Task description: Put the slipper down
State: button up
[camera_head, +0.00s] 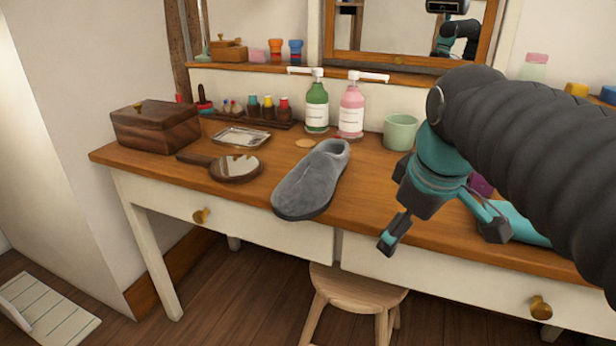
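A grey slipper (312,184) lies on the wooden top of the dressing table (362,213), its toe at the front edge and its heel toward the bottles. My gripper (442,240) is to the right of the slipper, at the table's front edge. Its two fingers are spread wide apart, with nothing seen between them. The gripper and the slipper are apart.
A hand mirror (236,168), a silver tray (241,137) and a wooden box (155,126) are left of the slipper. A green bottle (316,107), a pink bottle (351,113) and a green cup (400,132) stand behind it. A stool (352,287) is below.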

jog(key=w+a+r+n+g+p, duration=0.1)
jog(key=w+a+r+n, duration=0.2)
jog(key=w+r+n, duration=0.2)
jog(key=w+a+r+n+g, duration=0.1)
jog(key=w+a+r+n, duration=0.1)
jog(key=w+r+n, duration=0.25)
jog(key=n+g, duration=0.2)
jog(key=n, duration=1.2)
send_near(320, 156)
jog(key=w, duration=0.2)
jog(key=shift+m, duration=0.25)
jog(key=f, duration=0.2)
jog(key=f+b, duration=0.1)
jog(key=f, duration=0.4)
jog(key=shift+s+d+f+b, duration=0.1)
jog(key=shift+s+f+b, duration=0.15)
jog(key=shift+f+b, duration=0.15)
jog(key=shift+s+a+f+b, duration=0.1)
jog(key=shift+f+b, duration=0.3)
jog(key=shift+f, duration=0.85)
jog(key=shift+s+a+f+b, duration=0.15)
jog(key=shift+f+b, duration=0.2)
jog(key=shift+f, duration=0.95)
jog(key=shift+c, duration=0.3)
jog(key=c, duration=1.2)
